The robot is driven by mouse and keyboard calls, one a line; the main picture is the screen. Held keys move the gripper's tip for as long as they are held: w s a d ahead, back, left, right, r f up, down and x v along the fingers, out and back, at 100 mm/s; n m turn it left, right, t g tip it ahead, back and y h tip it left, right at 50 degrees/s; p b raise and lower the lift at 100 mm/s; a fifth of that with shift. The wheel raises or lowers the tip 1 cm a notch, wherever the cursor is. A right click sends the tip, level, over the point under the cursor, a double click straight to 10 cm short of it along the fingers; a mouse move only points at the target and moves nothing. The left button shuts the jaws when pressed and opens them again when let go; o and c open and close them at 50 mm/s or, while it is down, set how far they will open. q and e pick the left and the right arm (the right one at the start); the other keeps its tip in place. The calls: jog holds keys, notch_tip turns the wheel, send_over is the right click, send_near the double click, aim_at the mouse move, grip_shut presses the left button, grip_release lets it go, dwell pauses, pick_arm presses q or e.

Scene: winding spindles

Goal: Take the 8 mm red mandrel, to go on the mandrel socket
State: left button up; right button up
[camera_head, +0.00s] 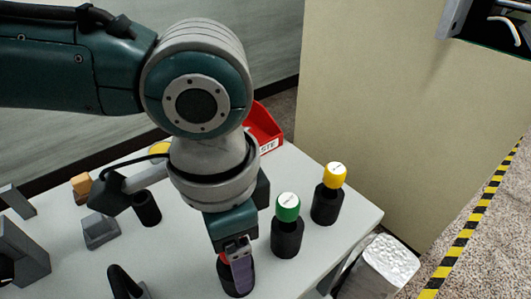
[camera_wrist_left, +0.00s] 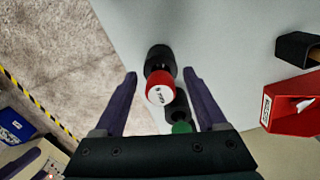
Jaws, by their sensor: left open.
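The red mandrel (camera_wrist_left: 160,88) has a red cap with a white label, its print too small to read, and sits on a black cylinder (camera_wrist_left: 160,56). My left gripper (camera_wrist_left: 159,75) is open, with a purple finger on either side of the red cap. In the head view my left gripper (camera_head: 237,272) is above the same black cylinder (camera_head: 238,288) and hides most of the red cap. I cannot tell whether the fingers touch it. I cannot tell which thing is the mandrel socket. My right gripper is not in view.
A green-capped mandrel (camera_head: 288,207) and a yellow-capped one (camera_head: 334,175) stand close by to the right on black cylinders. A red bin (camera_head: 263,130) is behind the arm. A black cylinder (camera_head: 147,208) and grey blocks (camera_head: 100,232) are at the left of the white table (camera_head: 190,277).

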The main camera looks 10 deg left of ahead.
pick_arm(q)
jog(key=shift+f, duration=0.1)
jog(key=shift+c, duration=0.3)
grip_shut()
